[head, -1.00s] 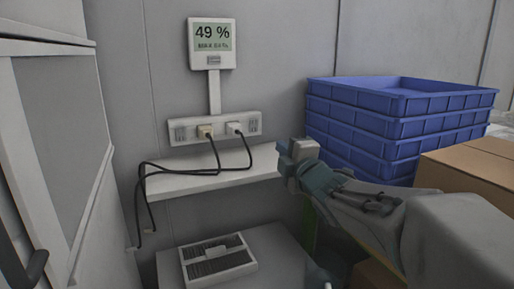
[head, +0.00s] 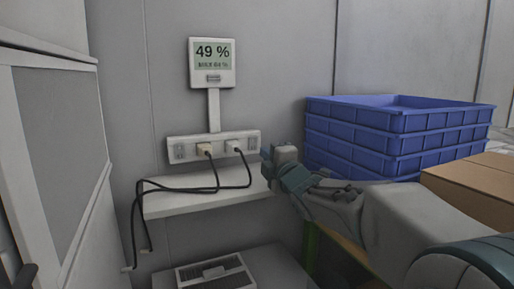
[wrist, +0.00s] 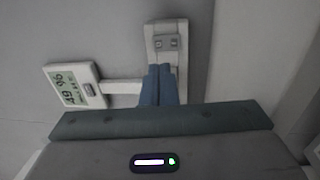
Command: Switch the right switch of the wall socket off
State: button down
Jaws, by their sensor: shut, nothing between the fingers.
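The white wall socket (head: 222,136) is a long strip on the grey wall. Two plugs with black cables sit in its middle. The right switch (head: 252,144) is at the strip's right end, too small to tell its position. In the wrist view, small grey switches (wrist: 166,43) show near the strip's upper end, just beyond my fingertips. My gripper (head: 267,164) is just right of and slightly below the strip's right end. Its blue fingers (wrist: 161,68) are together and empty, covering part of the strip in the wrist view. Contact with the socket cannot be told.
A display reading 49 % (head: 212,62) is above the strip. A white shelf (head: 190,203) is below, with cables hanging over it. A white-framed panel (head: 60,150) is at left.

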aim_at(252, 139)
jog(key=x, duration=0.7)
jog(key=shift+r, duration=0.15)
jog(key=r+p, duration=0.1)
jog(key=p, duration=0.2)
jog(key=shift+w+a+g, duration=0.15)
jog(key=shift+g, duration=0.15)
jog(key=shift+f, duration=0.25)
jog(key=r+p+v, duration=0.1)
jog(key=r+v, duration=0.1)
jog(key=v, duration=1.2)
jog(key=shift+r+p, duration=0.25)
jog(key=shift+p, duration=0.1)
